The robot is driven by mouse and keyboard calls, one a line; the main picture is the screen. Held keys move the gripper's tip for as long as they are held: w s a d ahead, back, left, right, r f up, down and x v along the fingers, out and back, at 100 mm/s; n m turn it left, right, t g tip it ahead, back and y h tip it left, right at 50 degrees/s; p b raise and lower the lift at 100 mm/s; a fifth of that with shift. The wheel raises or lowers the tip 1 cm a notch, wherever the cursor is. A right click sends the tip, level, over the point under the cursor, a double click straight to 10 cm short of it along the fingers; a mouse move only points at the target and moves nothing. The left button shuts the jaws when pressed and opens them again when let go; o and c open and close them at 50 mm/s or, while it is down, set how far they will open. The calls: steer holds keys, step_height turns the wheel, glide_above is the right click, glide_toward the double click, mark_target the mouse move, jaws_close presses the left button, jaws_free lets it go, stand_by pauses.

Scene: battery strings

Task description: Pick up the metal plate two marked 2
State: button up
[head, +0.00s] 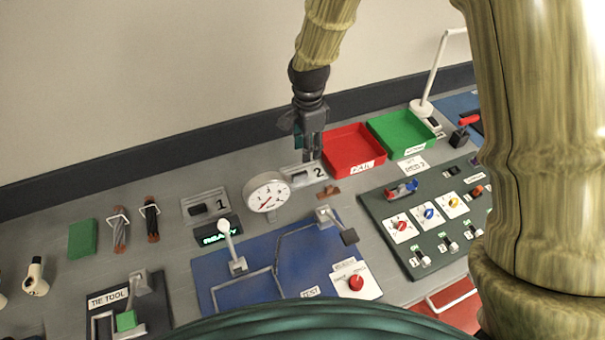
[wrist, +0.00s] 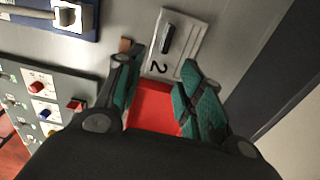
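Metal plate two (head: 302,181) lies flat on the grey bench, left of the red tray, with a black "2" and a dark raised grip. In the wrist view, plate two (wrist: 184,52) lies beyond my fingertips, its "2" end showing between them. My gripper (head: 313,157) points down close above the plate's far side and partly covers it in the head view. In the wrist view my gripper (wrist: 162,66) has its two green-padded fingers apart with nothing held. I cannot tell the exact height gap.
A red tray (head: 350,141) and a green tray (head: 398,124) stand right of plate two. A round gauge (head: 266,193) stands close on its left, and plate one (head: 220,205) lies farther left. A small brown block (head: 330,193) lies just in front.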

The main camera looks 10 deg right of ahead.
mark_target(305, 171)
steer(key=f+p, duration=0.1)
steer(key=f, duration=0.2)
steer(key=shift+w+f, duration=0.15)
steer(key=shift+w, duration=0.05)
steer(key=shift+s+f, duration=0.1)
steer(key=shift+f, duration=0.5)
steer(key=shift+w+a+f+p, duration=0.1)
steer(key=shift+f+p, duration=0.6)
steer(key=shift+f, duration=0.1)
steer(key=shift+w+a+f+p, duration=0.1)
steer(key=shift+f+p, duration=0.55)
steer(key=shift+f, duration=0.15)
steer(key=shift+f+p, duration=0.3)
steer(key=shift+f, duration=0.8)
steer(key=shift+c, duration=0.3)
jaws_close()
